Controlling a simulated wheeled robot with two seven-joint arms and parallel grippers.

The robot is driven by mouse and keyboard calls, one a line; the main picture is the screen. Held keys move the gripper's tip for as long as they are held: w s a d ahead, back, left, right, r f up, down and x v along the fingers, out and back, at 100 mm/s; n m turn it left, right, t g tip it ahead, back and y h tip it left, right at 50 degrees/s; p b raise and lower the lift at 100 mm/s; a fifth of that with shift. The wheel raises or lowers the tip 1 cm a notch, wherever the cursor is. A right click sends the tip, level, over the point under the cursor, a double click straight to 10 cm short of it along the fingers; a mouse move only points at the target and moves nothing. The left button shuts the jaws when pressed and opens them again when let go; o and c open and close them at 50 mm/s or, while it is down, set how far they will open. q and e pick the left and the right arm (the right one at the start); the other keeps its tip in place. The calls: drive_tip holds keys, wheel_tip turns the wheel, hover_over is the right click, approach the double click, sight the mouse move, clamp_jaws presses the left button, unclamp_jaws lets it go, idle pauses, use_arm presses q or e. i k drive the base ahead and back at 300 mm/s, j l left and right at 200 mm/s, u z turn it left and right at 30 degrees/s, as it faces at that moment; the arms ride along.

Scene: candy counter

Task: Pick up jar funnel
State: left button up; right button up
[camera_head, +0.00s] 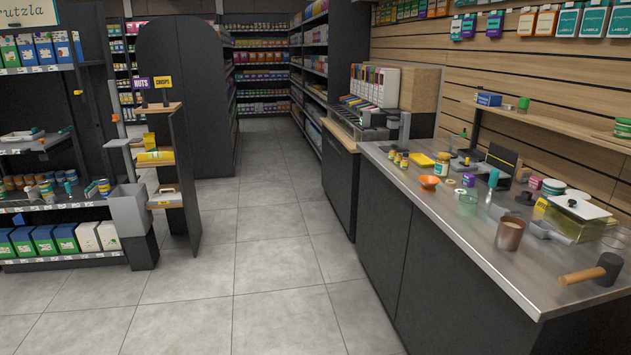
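Neither of my grippers shows in the head view.
Shelves (60,203) and a display stand (180,170) are at the left. The tiled floor (250,270) between is clear.

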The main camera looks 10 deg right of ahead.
sight(429, 183)
drive_tip(key=i+z, duration=0.15)
drive_tip(key=i, duration=0.3)
drive_tip(key=i+j+z, duration=0.1)
drive_tip(key=i, duration=0.35)
drive_tip(key=i+j+z, duration=0.15)
drive_tip(key=i, duration=0.3)
drive_tip(key=i+j+z, duration=0.15)
drive_tip(key=i, duration=0.3)
